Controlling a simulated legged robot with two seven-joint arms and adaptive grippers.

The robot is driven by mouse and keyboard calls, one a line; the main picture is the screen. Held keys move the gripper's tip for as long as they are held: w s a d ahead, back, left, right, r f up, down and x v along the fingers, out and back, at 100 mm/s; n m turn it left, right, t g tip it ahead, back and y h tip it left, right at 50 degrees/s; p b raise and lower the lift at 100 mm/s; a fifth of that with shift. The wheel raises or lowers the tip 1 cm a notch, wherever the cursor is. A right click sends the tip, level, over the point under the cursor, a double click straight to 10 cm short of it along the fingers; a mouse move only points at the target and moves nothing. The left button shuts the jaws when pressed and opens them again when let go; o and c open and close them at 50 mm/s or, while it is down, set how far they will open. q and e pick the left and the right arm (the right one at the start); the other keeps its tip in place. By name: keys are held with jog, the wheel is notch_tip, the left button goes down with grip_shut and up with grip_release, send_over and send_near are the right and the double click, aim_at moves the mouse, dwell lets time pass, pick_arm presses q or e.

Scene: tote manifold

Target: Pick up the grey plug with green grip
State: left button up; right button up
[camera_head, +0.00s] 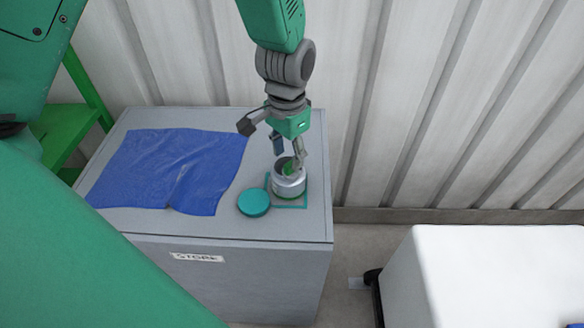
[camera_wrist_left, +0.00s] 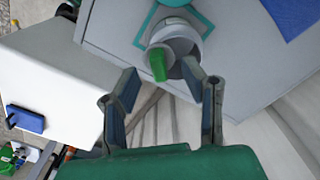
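My left gripper (camera_head: 287,152) points down at the plug. Its fingers are spread, with the grip near the gap between their tips in the left wrist view; I cannot tell whether any finger touches. My right gripper is not in view.
A teal disc (camera_head: 253,202) lies just left of the plug. A wrinkled blue cloth (camera_head: 165,168) covers much of the cabinet (camera_head: 225,228). A ribbed wall (camera_head: 450,120) stands close behind. A white box (camera_head: 500,275) is at the lower right.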

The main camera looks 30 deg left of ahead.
aim_at(290, 164)
pick_arm(q)
jog(key=f, duration=0.3)
jog(key=shift+d+f, duration=0.25)
jog(key=shift+f, duration=0.1)
jog(key=shift+w+f, duration=0.15)
jog(key=shift+f, duration=0.15)
jog(key=shift+a, duration=0.15)
jog(key=shift+c, duration=1.3)
jog(key=c, duration=0.6)
notch_tip(290, 164, up, 10)
jog(key=shift+r, duration=0.1)
